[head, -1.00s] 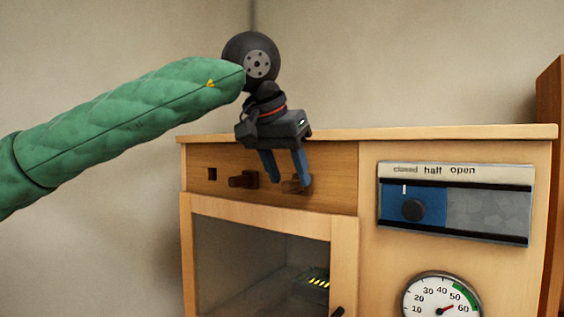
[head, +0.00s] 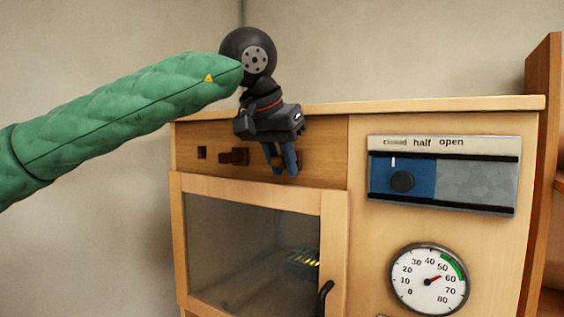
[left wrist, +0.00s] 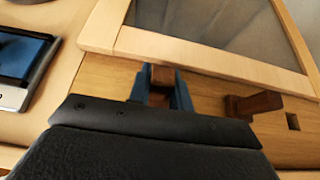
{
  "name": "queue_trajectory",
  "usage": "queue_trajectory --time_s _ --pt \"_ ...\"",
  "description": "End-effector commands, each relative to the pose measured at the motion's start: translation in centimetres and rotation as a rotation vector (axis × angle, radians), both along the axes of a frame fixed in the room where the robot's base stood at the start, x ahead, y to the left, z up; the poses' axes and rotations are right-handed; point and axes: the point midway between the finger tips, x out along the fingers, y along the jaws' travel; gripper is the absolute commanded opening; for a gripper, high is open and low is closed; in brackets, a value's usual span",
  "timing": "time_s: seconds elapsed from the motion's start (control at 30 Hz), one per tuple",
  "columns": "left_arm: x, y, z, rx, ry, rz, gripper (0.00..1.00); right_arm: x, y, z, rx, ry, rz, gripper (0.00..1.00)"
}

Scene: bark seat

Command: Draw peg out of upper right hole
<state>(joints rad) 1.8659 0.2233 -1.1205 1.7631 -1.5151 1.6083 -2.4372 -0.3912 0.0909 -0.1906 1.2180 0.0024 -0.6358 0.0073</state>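A dark brown wooden peg (head: 281,161) sits at the right of the wooden panel (head: 325,150) along the cabinet's top front. My left gripper (head: 281,161) reaches down to it from above, its blue fingers closed in on either side. In the left wrist view the peg (left wrist: 161,76) shows between the two fingers (left wrist: 160,88), which look tight against it. The hole behind this peg is hidden. A second dark peg (head: 234,156) sticks out of the panel to its left, and an empty square hole (head: 202,152) is further left. My right gripper is not in view.
Below the panel is a glass door (head: 250,250) with a black handle (head: 325,298). To the right are a slider with a black knob (head: 402,181), marked closed, half, open, and a round dial gauge (head: 430,280). A wooden side panel (head: 540,170) stands far right.

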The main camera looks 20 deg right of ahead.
Motion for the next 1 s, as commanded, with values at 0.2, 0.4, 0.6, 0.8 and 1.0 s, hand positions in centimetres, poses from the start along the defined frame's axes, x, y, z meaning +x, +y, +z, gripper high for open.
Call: queue_trajectory --time_s 0.2,0.4,0.6,0.8,1.0 --pt "0.0 0.0 0.0 0.000 0.000 0.000 0.00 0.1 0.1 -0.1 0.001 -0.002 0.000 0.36" --pt "-0.4 0.5 -0.1 0.000 0.000 0.000 0.00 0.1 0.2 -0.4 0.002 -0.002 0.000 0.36" --pt "-0.9 1.1 -0.1 0.000 -0.001 -0.001 0.00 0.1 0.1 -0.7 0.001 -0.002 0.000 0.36" --pt "-1.4 1.8 0.0 -0.001 0.000 0.000 0.00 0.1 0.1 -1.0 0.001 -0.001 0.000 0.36" --pt "-1.9 2.4 -0.1 -0.001 -0.001 0.000 0.00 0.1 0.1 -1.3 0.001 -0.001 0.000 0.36"
